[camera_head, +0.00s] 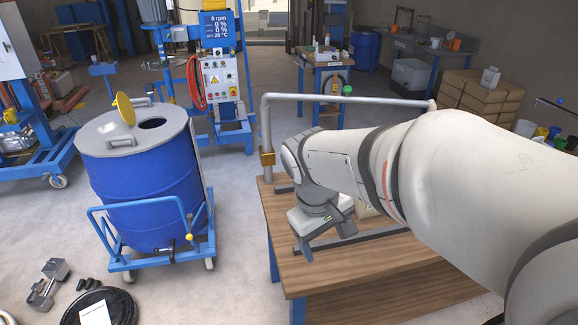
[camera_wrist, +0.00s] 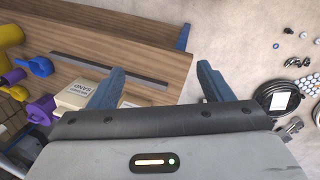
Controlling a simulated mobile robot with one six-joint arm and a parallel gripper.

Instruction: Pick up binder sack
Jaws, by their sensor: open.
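Two pale sacks lie on the wooden table (camera_head: 400,262), close together. In the wrist view, one pale sack (camera_wrist: 74,96) has dark print that seems to read "SAND". A second pale sack (camera_wrist: 131,103) is partly hidden behind the left finger, and its label is not readable, so I cannot tell if it is the binder sack. A bit of a pale sack (camera_head: 364,209) shows behind my arm in the head view. My gripper (camera_wrist: 158,82) is open and empty, its blue fingers wide apart. The left finger overlaps the sacks in the picture; the right one is over the floor.
A dark metal strip (camera_wrist: 108,70) lies on the table. Purple, blue and yellow scoops or jugs (camera_wrist: 40,66) are at the left of the wrist view. A grey pipe rail (camera_head: 345,98) runs along the table's far side. A blue drum (camera_head: 145,180) on a cart stands left of the table.

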